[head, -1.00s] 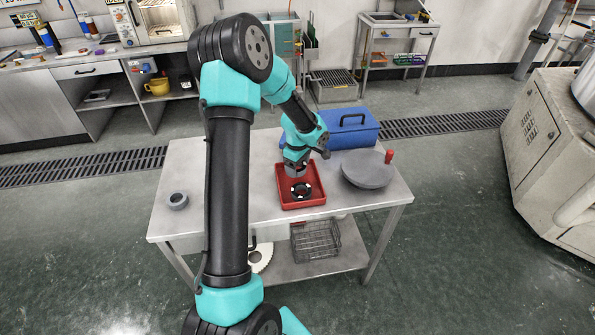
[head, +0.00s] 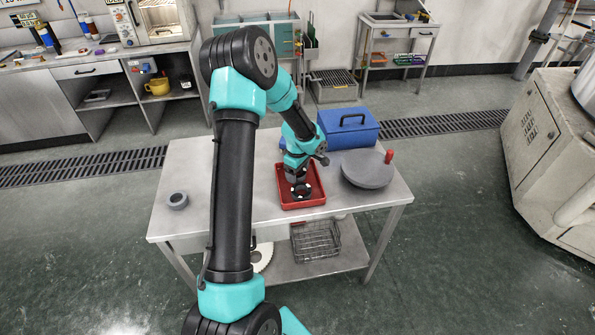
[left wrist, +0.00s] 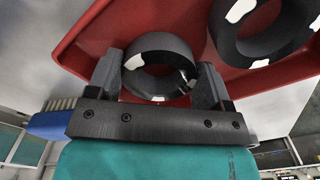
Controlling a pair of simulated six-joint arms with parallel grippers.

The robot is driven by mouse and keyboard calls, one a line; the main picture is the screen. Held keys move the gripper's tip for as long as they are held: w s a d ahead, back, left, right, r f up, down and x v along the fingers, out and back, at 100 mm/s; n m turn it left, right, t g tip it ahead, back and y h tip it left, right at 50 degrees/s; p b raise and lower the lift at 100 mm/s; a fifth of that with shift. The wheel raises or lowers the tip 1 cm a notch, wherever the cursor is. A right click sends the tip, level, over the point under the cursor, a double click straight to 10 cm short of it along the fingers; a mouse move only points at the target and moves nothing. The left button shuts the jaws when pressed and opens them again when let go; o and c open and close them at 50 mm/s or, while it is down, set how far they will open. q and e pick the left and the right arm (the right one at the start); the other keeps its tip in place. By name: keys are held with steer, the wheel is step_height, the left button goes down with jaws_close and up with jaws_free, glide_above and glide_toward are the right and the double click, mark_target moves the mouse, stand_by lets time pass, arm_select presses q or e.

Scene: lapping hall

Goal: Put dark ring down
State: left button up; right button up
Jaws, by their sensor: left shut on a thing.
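My left gripper (head: 296,176) is over the red tray (head: 303,205), pointing down. In the left wrist view, its fingers (left wrist: 157,82) are shut on a dark ring (left wrist: 158,44) with pale patches, one finger on each side. A second dark ring (left wrist: 225,42) with white patches is in the tray, beside the held one; it also shows in the head view (head: 302,196), partly covered by the gripper. I cannot tell whether the held ring touches the tray floor. My right gripper is not in view.
A grey ring (head: 177,200) lies on the left of the steel table (head: 240,216). A blue box (head: 348,134) stands behind the tray. A round grey plate (head: 367,172) with a red knob (head: 389,156) is right of it. The table's left front is clear.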

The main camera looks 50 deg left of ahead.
arm_select(q)
steer(key=o, duration=0.7)
steer(key=shift+o, duration=0.2)
step_height(320, 180, up, 12)
steer(key=shift+r, duration=0.1)
stand_by(0.5)
